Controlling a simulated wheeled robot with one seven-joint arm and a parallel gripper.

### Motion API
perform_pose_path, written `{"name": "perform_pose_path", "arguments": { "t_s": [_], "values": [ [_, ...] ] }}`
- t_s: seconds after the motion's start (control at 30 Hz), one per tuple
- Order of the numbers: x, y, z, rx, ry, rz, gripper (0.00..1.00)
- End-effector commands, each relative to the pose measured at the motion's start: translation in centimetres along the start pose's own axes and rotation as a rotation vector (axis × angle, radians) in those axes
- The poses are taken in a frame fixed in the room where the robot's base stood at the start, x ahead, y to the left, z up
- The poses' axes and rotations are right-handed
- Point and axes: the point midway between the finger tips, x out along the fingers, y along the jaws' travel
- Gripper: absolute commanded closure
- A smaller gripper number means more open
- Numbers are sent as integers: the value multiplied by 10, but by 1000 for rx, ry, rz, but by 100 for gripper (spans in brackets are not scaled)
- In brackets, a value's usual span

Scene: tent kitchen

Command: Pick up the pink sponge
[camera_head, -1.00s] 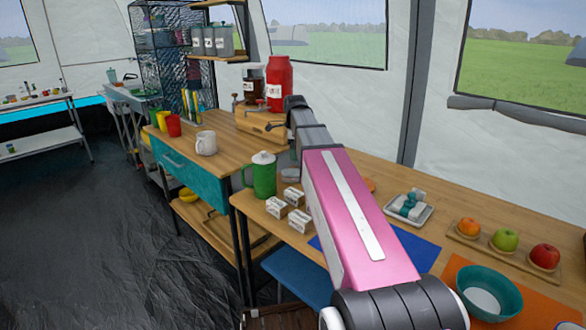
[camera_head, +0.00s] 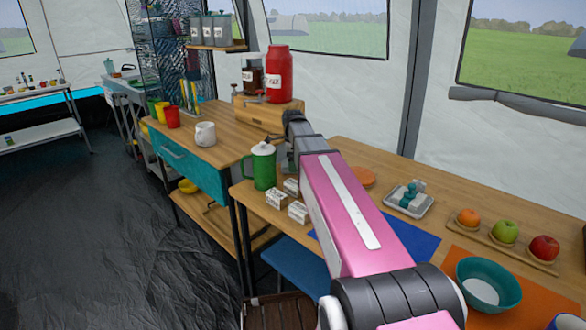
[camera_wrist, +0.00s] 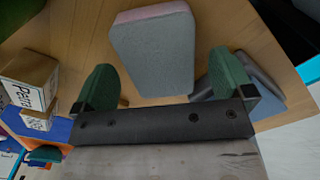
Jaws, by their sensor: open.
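The pink sponge (camera_wrist: 152,48) shows in the wrist view as a thick block with a broad grey-blue face and a pink strip along its top edge. It is on or just above the wooden table. My gripper (camera_wrist: 165,72) has two green fingers spread apart, one to the left and one to the right of the sponge's lower end. A gap shows on both sides, so nothing is gripped. In the head view my pink arm hides the sponge and most of my gripper.
A green pot (camera_head: 264,168) and small white boxes (camera_head: 277,198) stand near my arm's end. A labelled carton (camera_wrist: 28,82) is left of my fingers. A dark grey object (camera_wrist: 258,82) is close by the right finger. A tray (camera_head: 408,208) lies right of my arm.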

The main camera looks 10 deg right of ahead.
Motion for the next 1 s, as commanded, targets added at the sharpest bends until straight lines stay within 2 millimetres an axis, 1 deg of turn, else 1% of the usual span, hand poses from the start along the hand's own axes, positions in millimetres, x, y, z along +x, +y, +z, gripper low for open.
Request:
{"name": "perform_pose_path", "arguments": {
  "t_s": [0.03, 0.13, 0.37, 0.4, 0.47, 0.5, 0.53, 0.57, 0.67, 0.7, 0.9, 1.0],
  "values": [
    [8, 0, 0, 0, 0, 2, 1],
    [16, 0, 0, 0, 0, 1, 1],
    [17, 0, 0, 0, 0, 0, 1],
    [17, 0, 0, 0, 0, 0, 8],
    [17, 0, 0, 0, 0, 0, 27],
    [17, 0, 0, 0, 0, 0, 40],
    [17, 0, 0, 0, 0, 0, 50],
    [17, 0, 0, 0, 0, 0, 54],
    [17, 0, 0, 0, 0, 0, 54],
    [17, 0, 0, 0, 0, 0, 57],
    [16, 0, 0, 0, 0, 0, 57],
    [12, 0, 0, 0, 0, 0, 57]
  ]
}}
